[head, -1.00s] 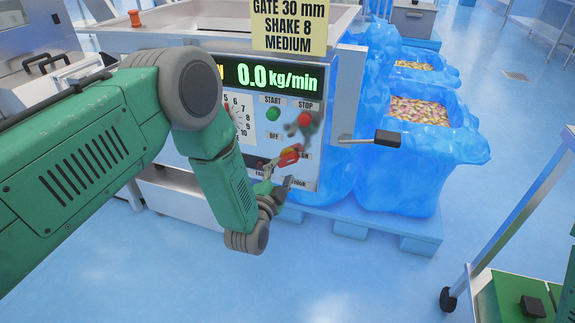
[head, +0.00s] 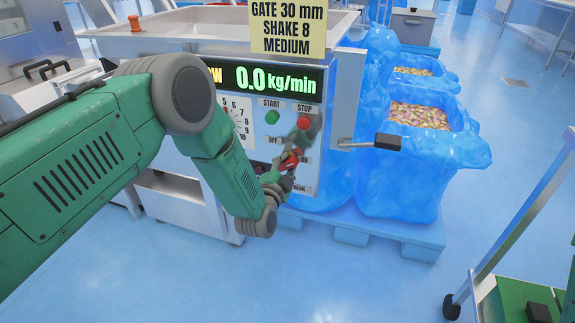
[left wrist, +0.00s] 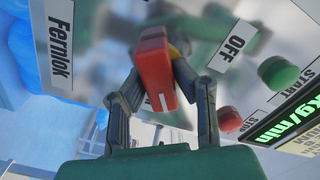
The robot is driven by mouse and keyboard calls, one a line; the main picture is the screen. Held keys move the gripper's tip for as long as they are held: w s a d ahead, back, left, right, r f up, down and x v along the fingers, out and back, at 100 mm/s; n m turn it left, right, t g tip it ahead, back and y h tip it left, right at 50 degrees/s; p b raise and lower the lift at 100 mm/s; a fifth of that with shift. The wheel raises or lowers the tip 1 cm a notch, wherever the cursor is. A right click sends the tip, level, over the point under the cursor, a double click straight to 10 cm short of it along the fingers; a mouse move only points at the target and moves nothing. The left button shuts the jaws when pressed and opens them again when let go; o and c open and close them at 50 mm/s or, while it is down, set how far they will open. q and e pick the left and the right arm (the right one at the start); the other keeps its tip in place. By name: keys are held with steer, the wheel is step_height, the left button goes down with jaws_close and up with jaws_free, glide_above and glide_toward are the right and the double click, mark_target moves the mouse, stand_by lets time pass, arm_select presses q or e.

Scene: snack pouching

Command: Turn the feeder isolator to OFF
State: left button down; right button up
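The control panel (head: 318,112) is on the front of the machine. The feeder isolator has a red handle (head: 291,160), partly covered by my gripper in the head view. The left wrist view shows the handle (left wrist: 153,72) close up, with a white mark on its end. The OFF label (left wrist: 232,46) is to its upper right there. My left gripper (head: 284,174) is at the handle. Its two fingers (left wrist: 158,82) flank the handle and lean in against it, seemingly shut on it. The handle's exact setting is hard to read. My right gripper does not show.
A green START button (head: 272,116) and a red STOP button (head: 304,122) are above the isolator. A black-ended lever (head: 387,141) sticks out on the right. Blue-lined bins (head: 425,172) stand beside the machine. A wheeled frame (head: 500,245) is at the lower right.

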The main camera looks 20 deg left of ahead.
arm_select(q)
steer(key=shift+d+n, duration=0.1)
steer(key=shift+n, duration=0.2)
steer(key=n+p, duration=0.1)
steer(key=n, duration=0.3)
steer(key=n+p, duration=0.1)
steer(key=n, duration=0.3)
steer(key=shift+n, duration=0.4)
steer(key=n, duration=0.4)
steer(key=shift+a+n, duration=0.25)
steer(key=shift+n, duration=0.05)
steer(key=shift+f+n, duration=0.1)
steer(key=shift+n, duration=1.8)
steer(key=shift+a, duration=0.1)
steer(key=c, duration=1.3)
jaws_free()
